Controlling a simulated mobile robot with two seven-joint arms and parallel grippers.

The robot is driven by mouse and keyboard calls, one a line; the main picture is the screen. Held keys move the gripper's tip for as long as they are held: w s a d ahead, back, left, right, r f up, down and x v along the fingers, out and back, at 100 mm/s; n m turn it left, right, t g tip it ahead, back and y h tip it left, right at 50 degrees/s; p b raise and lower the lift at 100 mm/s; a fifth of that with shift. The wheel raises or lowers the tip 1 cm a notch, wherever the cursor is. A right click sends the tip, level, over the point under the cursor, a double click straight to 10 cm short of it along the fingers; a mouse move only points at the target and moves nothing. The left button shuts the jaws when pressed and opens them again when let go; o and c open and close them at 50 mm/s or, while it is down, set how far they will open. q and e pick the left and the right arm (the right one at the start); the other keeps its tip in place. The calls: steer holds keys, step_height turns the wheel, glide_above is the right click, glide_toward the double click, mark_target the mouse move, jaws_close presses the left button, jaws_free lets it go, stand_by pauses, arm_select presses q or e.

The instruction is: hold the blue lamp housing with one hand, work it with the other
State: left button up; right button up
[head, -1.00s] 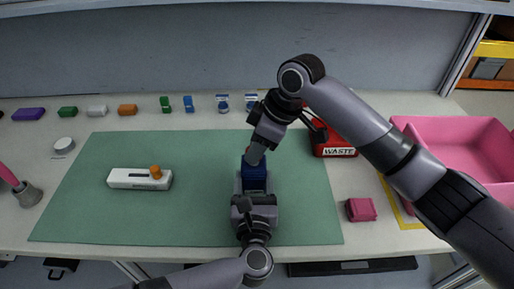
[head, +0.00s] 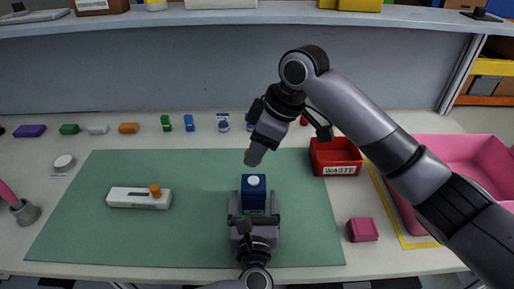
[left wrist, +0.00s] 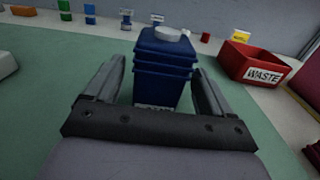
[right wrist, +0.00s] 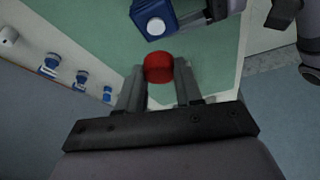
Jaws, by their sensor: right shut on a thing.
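The blue lamp housing (head: 254,195) stands upright on the green mat (head: 200,240), with a round white top. It also shows in the left wrist view (left wrist: 163,75) and the right wrist view (right wrist: 150,20). My left gripper (head: 254,203) is low at the housing with a finger on either side. In the left wrist view its fingers are spread, with a gap beside the housing. My right gripper (right wrist: 160,82) is shut on a red round piece (right wrist: 158,67), above and apart from the housing.
A red waste bin (head: 335,158) stands behind right of the housing. A pink crate (head: 465,160) and a dark pink block (head: 362,230) are at the right. A white box with an orange knob (head: 140,198) lies left on the mat. Several small parts line the back.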

arm_select(q)
steer(key=shift+s, duration=0.1)
steer(key=s, duration=0.7)
steer(key=shift+s, duration=0.15)
stand_by(0.3)
